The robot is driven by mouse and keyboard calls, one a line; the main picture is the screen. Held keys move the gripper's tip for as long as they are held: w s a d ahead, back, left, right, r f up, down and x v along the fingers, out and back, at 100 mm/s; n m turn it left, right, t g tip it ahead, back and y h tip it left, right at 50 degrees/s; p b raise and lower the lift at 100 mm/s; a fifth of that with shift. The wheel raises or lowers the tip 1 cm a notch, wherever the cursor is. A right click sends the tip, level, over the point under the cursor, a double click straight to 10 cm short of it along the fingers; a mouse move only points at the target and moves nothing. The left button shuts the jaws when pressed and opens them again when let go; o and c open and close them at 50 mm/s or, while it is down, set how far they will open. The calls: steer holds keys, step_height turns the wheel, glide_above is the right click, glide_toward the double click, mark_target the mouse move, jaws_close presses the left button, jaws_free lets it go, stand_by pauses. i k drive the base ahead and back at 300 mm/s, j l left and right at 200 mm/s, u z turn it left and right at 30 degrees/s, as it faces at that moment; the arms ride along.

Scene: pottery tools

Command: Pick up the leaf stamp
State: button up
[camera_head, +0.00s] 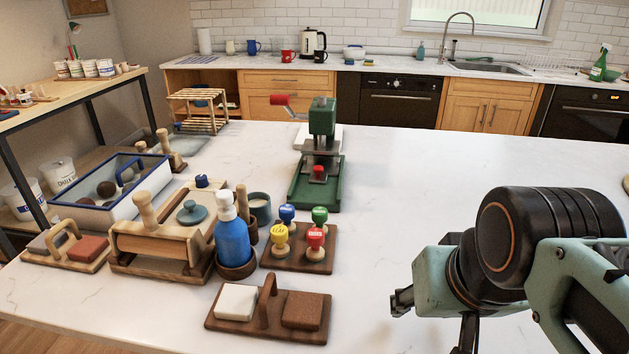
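Several stamps with round coloured heads and pale wooden bodies stand on a dark wooden board (297,259) on the white counter. They are a blue one (287,213), a green one (320,216), a yellow one (279,234) and a red one (316,238). The marks on their heads are too small to read, so I cannot tell which is the leaf stamp. My gripper (432,322) is at the lower right, to the right of the board and apart from the stamps. Its fingers are only partly visible, and its opening is hidden.
A blue bottle (232,240) and a grey cup (260,208) stand just left of the board. A wooden holder (267,315) with white and brown blocks lies in front. A green press (318,180) stands behind. The counter between board and gripper is clear.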

mark_target(279, 233)
steer(key=k+j+u, duration=0.1)
steer(key=u, duration=0.3)
steer(key=k+j+u, duration=0.1)
steer(key=u, duration=0.3)
steer(key=j, duration=0.1)
